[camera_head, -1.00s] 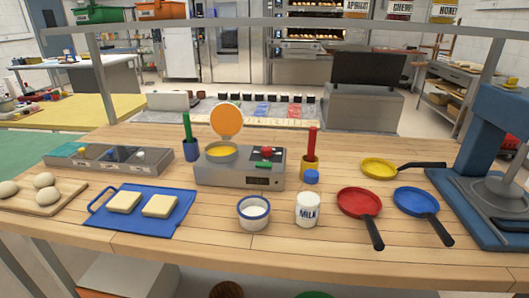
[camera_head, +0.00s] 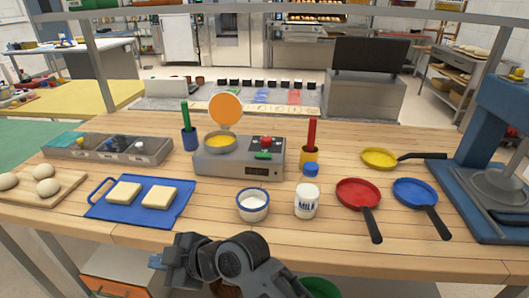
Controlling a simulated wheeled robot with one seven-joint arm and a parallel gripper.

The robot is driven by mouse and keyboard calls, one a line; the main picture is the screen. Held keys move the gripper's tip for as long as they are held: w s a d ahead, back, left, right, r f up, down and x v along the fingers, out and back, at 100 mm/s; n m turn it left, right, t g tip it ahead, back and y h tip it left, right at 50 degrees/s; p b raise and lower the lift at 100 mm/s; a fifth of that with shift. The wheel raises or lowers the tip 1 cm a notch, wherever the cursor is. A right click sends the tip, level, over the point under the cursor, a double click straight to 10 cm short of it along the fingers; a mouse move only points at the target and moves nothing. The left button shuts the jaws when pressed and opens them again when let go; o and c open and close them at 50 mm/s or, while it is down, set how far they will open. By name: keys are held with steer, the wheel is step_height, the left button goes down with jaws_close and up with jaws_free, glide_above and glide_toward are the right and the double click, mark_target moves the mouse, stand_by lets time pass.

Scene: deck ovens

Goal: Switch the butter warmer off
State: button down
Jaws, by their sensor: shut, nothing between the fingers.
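The butter warmer (camera_head: 215,164) is a grey box at the middle of the wooden table. A pan of yellow butter (camera_head: 219,142) is set in its left side, with a round orange lid (camera_head: 225,108) standing open behind. On its right side are a red knob (camera_head: 266,141) and a green piece (camera_head: 263,155) on a dark panel. A small dark display (camera_head: 256,171) is on its front. My gripper (camera_head: 160,262) is low in the picture, in front of the table edge, pointing left. It is shut and empty, well apart from the warmer.
A white bowl (camera_head: 252,205) and a milk bottle (camera_head: 307,202) stand in front of the warmer. A blue board (camera_head: 110,211) with butter slabs lies left. Cups with green and red sticks flank the warmer. Red (camera_head: 357,193), blue and yellow pans lie right, beside a blue press (camera_head: 499,120).

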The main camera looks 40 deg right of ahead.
steer(key=w+d+r+n+g, duration=0.1)
steer(key=w+n, duration=0.1)
steer(key=w+d+r+n+g, duration=0.1)
steer(key=w+d+r+n, duration=0.1)
steer(key=w, duration=0.1)
steer(key=w+d+r+n+g, duration=0.1)
steer(key=w+d, duration=0.1)
steer(key=shift+w+r+n, duration=0.3)
steer(key=shift+r+n, duration=0.05)
steer(key=shift+n, duration=0.05)
steer(key=w+d+r+n+g+h, duration=0.2)
steer(key=w+d+r+n+g, duration=0.15)
steer(key=d, duration=0.45)
step_height(320, 180, up, 15)
steer(key=n+g+h, duration=0.4)
steer(key=n+h, duration=0.1)
glide_above(269, 154)
steer(key=shift+r+p, duration=0.1)
steer(key=shift+p, duration=0.25)
steer(key=shift+a, duration=0.1)
step_height(269, 154, down, 14)
steer(key=shift+f+p, duration=0.1)
steer(key=shift+p, duration=1.15)
